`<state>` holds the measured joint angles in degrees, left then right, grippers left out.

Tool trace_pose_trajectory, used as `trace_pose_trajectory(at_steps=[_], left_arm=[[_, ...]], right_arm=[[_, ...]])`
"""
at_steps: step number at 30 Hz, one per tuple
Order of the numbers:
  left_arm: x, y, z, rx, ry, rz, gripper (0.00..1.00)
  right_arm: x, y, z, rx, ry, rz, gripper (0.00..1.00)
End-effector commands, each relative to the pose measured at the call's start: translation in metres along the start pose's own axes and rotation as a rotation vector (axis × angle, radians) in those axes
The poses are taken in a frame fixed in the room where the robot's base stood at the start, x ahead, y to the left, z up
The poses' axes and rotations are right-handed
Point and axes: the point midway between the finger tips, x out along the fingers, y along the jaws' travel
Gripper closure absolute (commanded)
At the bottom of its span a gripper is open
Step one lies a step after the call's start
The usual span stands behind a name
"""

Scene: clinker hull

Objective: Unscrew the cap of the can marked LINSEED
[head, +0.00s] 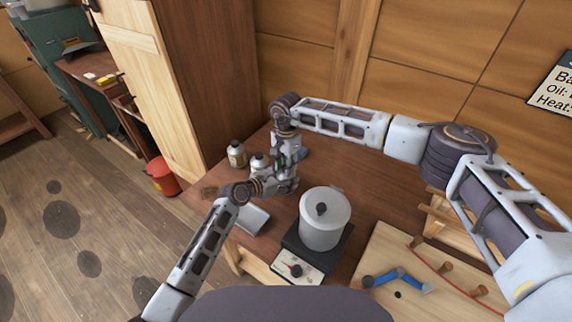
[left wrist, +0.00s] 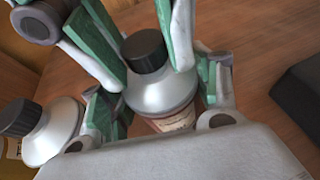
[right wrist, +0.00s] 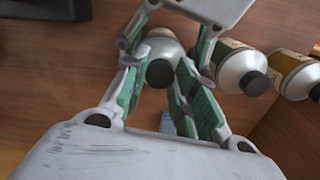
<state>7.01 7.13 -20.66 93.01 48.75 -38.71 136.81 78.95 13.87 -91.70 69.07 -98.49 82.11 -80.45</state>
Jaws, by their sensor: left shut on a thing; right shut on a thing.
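A grey metal can with a brown lower body and a pale label stands between my grippers; it shows in the left wrist view (left wrist: 165,90) and its lettering is too small to read. Its black cap (left wrist: 145,50) points up, and shows in the right wrist view (right wrist: 160,73). My left gripper (head: 277,185) is shut around the can's body from the side. My right gripper (head: 284,168) comes from above, its green-padded fingers shut on the cap. In the head view the grippers largely hide this can.
Two similar capped cans (head: 237,153) (head: 259,162) stand close to the left. A lidded pot (head: 324,222) sits on a hot plate (head: 296,268) in front. A board (head: 388,255) with pegs and a blue tool (head: 395,279) lies at right. A tall cabinet stands behind left.

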Motion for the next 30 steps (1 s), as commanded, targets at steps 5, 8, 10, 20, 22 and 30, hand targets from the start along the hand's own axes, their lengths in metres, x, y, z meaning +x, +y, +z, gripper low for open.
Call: trace_pose_trajectory(at_steps=[5, 8, 10, 20, 22, 30], left_arm=[[0.0001, -0.0007, -0.0015, 0.000, 0.003, -0.002, 1.00], [0.0001, -0.0008, -0.0015, 0.000, 0.003, -0.002, 1.00], [0.0001, -0.0007, -0.0015, 0.000, 0.003, -0.002, 1.00], [0.0001, -0.0007, -0.0015, 0.000, 0.003, -0.002, 1.00], [0.0001, -0.0007, -0.0016, 0.000, 0.003, -0.002, 1.00], [0.0001, -0.0006, -0.0016, 0.000, 0.003, -0.001, 1.00]], right_arm=[[-0.0007, -0.0001, -0.0013, -0.144, 0.002, -0.001, 1.00], [-0.0007, -0.0001, -0.0014, -0.228, 0.002, 0.000, 1.00], [-0.0007, -0.0001, -0.0014, -0.286, 0.002, 0.000, 1.00], [-0.0005, 0.0001, -0.0016, -0.545, 0.003, 0.001, 1.00], [-0.0005, 0.0001, -0.0016, -0.579, 0.003, 0.001, 1.00], [-0.0005, 0.0002, -0.0020, -0.574, 0.003, 0.001, 1.00]])
